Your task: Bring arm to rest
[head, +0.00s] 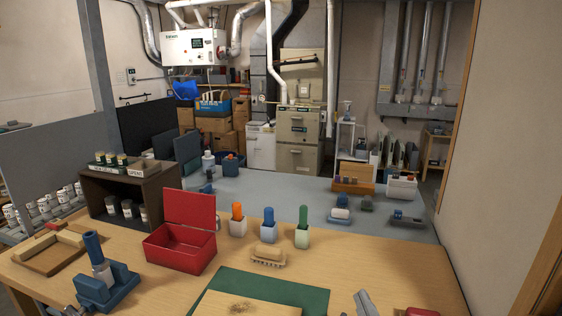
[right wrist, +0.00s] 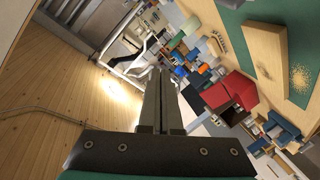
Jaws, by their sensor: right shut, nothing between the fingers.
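My left gripper cannot be made out in the head view.
A blue tool (head: 105,290) stands at left. The table's right part is mostly clear.

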